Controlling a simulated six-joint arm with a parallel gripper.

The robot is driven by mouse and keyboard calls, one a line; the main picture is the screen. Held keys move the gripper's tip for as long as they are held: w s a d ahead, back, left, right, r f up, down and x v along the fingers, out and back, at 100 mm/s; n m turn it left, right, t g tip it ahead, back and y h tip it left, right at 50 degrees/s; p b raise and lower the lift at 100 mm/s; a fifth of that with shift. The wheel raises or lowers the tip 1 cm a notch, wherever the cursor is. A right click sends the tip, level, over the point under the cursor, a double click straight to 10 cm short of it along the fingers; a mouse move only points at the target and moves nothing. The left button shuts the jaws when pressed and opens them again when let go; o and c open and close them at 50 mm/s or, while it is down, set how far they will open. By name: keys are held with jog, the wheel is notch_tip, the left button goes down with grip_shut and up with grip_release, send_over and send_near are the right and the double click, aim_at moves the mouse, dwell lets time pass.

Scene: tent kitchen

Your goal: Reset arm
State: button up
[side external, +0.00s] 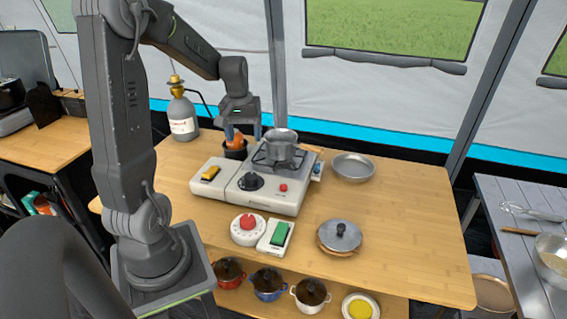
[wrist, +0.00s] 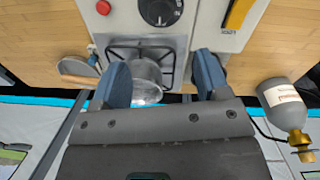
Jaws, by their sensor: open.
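My gripper (side external: 243,132) hangs with its blue fingers down at the back of the table, left of the small metal pot (side external: 280,143). Its fingers are apart, with nothing seen held between them. In the side view the fingers overlap a dark cup (side external: 235,153) with something orange in it; I cannot tell whether they touch. In the wrist view both fingers of my gripper (wrist: 162,79) show spread, and the pot (wrist: 147,78) appears beyond the gap.
The pot stands on a white gas stove (side external: 225,183). A gas bottle (side external: 182,118) stands at back left. The table's right side is clear.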

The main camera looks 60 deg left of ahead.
jog(key=d+r+m+t+y, duration=0.15)
jog(key=d+r+m, duration=0.35)
jog(key=d, duration=0.7)
jog(key=s+d+r+m+t, duration=0.1)
jog(key=s+d+r+m, duration=0.1)
jog(key=d, duration=0.5)
jog(key=s+d+r+m+t+h, duration=0.1)
jog(key=s+d+r+m+t, duration=0.1)
jog(key=s+d+m, duration=0.2)
jog(key=s+d, duration=0.1)
jog(key=d, duration=0.2)
jog(key=shift+s+d+r, duration=0.2)
jog(key=shift+s+r, duration=0.1)
jog(key=shift+s, duration=0.1)
jog(key=shift+t, duration=0.25)
